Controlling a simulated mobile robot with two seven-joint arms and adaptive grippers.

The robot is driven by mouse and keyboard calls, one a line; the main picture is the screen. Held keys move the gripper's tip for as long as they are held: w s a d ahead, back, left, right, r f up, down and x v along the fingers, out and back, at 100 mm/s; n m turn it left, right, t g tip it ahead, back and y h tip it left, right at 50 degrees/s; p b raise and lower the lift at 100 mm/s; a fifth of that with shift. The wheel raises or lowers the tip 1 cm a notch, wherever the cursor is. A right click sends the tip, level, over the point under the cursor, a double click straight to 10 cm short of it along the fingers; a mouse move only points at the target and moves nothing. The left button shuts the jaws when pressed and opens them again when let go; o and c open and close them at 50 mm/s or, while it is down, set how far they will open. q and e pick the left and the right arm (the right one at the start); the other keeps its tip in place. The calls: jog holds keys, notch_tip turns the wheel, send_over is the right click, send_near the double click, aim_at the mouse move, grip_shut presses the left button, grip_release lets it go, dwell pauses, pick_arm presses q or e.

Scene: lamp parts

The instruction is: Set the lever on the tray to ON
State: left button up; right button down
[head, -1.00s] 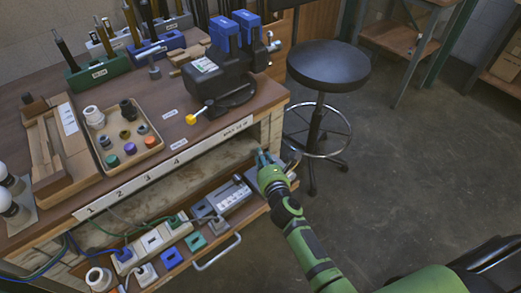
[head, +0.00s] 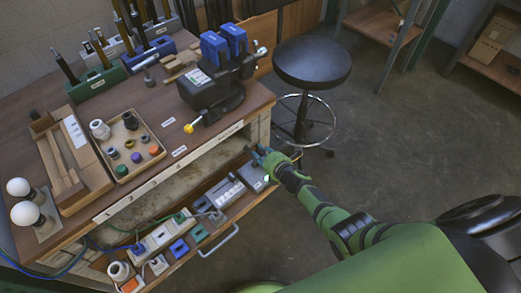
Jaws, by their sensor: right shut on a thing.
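The tray (head: 208,244) is pulled out below the bench top, with a metal handle on its front. A grey box (head: 252,178) stands at the tray's right end, with a small bright green spot on its right side. My right gripper (head: 262,155) reaches in from the right, at the back of this box. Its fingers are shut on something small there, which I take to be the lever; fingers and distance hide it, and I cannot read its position. My left gripper is not in view.
The tray also holds a grey labelled unit (head: 225,192), a white power strip (head: 160,238), blue and green blocks and cables. Above, the bench bears a vise (head: 212,85), a parts tray (head: 152,172) and bulbs (head: 25,213). A black stool (head: 312,62) stands behind my right arm.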

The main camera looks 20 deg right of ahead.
jog(key=shift+w+d+r, duration=0.25)
jog(key=shift+w+r, duration=0.05)
jog(key=shift+r, duration=0.05)
jog(key=c, duration=1)
grip_release()
jog(key=shift+s+f, duration=0.1)
jog(key=shift+f, duration=0.05)
jog(key=shift+s+f, duration=0.1)
jog(key=shift+s+d, duration=0.25)
jog(key=shift+s, duration=0.3)
jog(key=v, duration=1.1)
jog(key=shift+w+r, duration=0.2)
jog(key=shift+r, duration=0.1)
jog(key=shift+f, duration=0.1)
